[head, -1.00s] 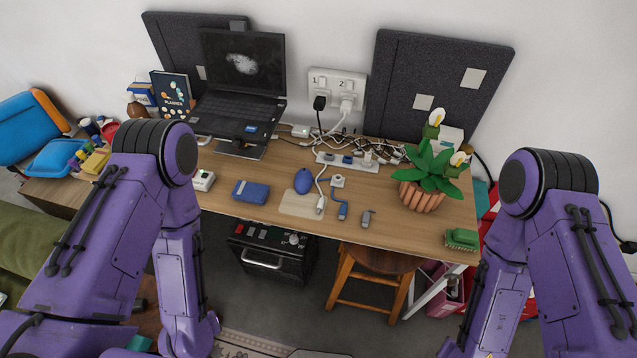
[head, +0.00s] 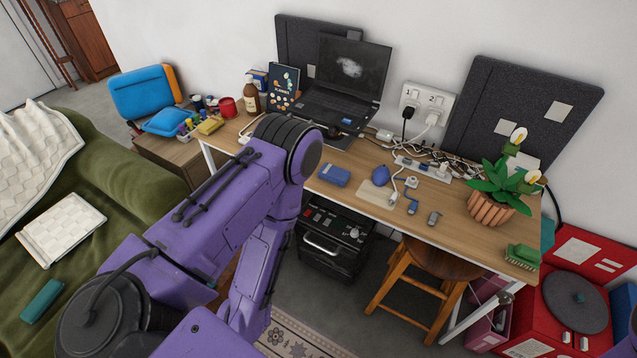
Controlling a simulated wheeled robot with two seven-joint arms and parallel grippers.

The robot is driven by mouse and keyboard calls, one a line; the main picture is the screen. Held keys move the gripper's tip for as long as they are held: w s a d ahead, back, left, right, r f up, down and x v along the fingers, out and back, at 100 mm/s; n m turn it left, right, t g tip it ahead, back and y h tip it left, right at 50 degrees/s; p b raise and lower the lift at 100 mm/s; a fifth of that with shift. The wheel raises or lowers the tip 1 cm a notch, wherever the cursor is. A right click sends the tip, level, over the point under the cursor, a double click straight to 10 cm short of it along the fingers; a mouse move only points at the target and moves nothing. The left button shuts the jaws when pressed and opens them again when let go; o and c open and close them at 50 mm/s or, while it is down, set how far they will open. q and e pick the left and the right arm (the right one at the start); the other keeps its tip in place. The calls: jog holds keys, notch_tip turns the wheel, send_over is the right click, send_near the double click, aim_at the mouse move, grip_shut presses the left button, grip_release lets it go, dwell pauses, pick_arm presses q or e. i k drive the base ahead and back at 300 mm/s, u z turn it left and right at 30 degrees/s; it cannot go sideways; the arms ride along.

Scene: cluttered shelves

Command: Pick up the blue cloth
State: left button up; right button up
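I cannot surely pick out a blue cloth. A small flat blue rectangular item (head: 334,175) lies near the front edge of the desk, just right of my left arm's elbow; I cannot tell whether it is folded cloth. A larger blue piece (head: 166,122) lies on the side table at the left, in front of an upright blue panel (head: 143,92) with an orange edge; its material is also unclear. My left arm rises at the centre-left and bends down, with its gripper outside the picture. My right gripper is also out of view.
The wooden desk (head: 455,217) holds a laptop (head: 340,95), cables, a blue mouse (head: 381,175) and a potted plant (head: 492,205). A stool (head: 420,275) and a black box (head: 330,240) stand below. A green sofa (head: 130,165) fills the left; a red turntable (head: 570,300) stands right.

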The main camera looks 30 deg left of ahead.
aim_at(332, 174)
jog(key=u, duration=1.2)
